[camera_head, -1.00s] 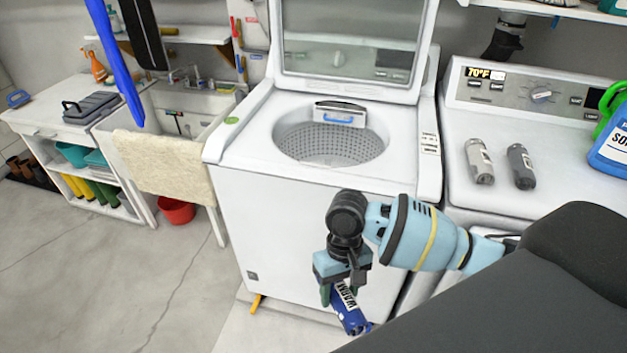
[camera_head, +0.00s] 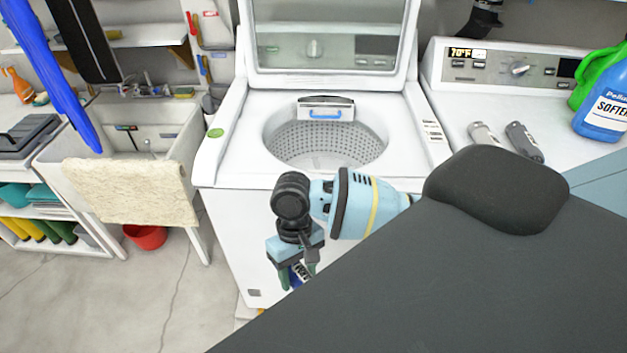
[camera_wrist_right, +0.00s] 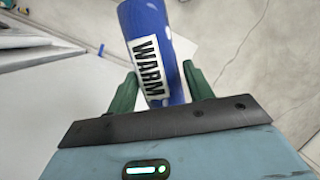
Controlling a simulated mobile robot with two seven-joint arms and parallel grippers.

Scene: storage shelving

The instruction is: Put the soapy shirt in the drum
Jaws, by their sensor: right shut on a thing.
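A blue roll with white patches and a "WARM" label (camera_wrist_right: 158,50), seemingly the soapy shirt, is between the green fingers of my right gripper (camera_wrist_right: 165,92) in the wrist view. The right gripper (camera_head: 291,277) points down in front of the washer in the head view, below the level of its top. The drum (camera_head: 325,143) is a grey perforated tub inside the white top-loading washer (camera_head: 228,228). The washer lid (camera_head: 330,45) stands open. My left gripper is out of view.
A sink (camera_head: 160,140) with a beige towel (camera_head: 130,192) is at left, with a red bucket (camera_head: 146,237) below. Blue and black strips hang at upper left.

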